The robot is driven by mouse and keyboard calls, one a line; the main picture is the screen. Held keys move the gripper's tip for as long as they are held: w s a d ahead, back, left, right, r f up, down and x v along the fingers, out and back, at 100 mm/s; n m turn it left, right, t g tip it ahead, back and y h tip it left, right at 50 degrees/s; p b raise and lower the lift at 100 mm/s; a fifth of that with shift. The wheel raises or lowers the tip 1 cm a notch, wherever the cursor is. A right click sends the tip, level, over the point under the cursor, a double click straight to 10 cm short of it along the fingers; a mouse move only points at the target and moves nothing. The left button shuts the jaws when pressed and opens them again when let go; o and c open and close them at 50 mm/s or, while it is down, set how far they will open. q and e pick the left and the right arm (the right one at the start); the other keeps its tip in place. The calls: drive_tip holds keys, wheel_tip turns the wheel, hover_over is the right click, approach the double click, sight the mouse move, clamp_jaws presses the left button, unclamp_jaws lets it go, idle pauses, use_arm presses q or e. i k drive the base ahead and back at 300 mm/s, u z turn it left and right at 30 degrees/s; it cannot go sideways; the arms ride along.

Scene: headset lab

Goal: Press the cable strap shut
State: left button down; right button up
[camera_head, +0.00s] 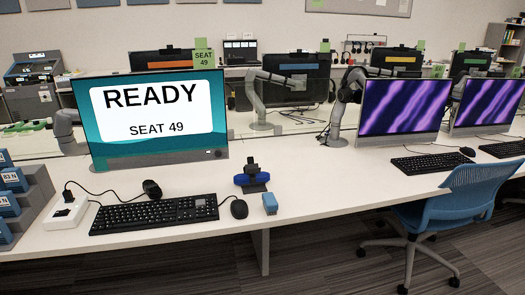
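A small black upright piece with a bright blue band (252,180) across its lower part stands on the desk, right of the large monitor. It may be the cable strap, but it is too small to tell whether it is open or shut. A small blue block-like item (270,204) lies in front of it, near the desk's front edge. A black cable (100,191) runs from a white power box (66,213) towards a round black item (152,189) behind the keyboard. Neither of my grippers is in view.
The monitor (152,120) reads "READY SEAT 49". A black keyboard (155,213) and mouse (239,208) lie before it. Blue-and-grey labelled bins (30,197) stand at the left. A blue chair (460,195) stands at the desk's right.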

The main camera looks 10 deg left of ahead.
sight(251, 168)
drive_tip(key=z, duration=4)
drive_tip(key=i, duration=0.1)
drive_tip(key=u, duration=2.9)
drive_tip(key=i, duration=0.95)
drive_tip(key=u, duration=0.65)
drive_tip(key=i, duration=0.8)
drive_tip(key=u, duration=0.75)
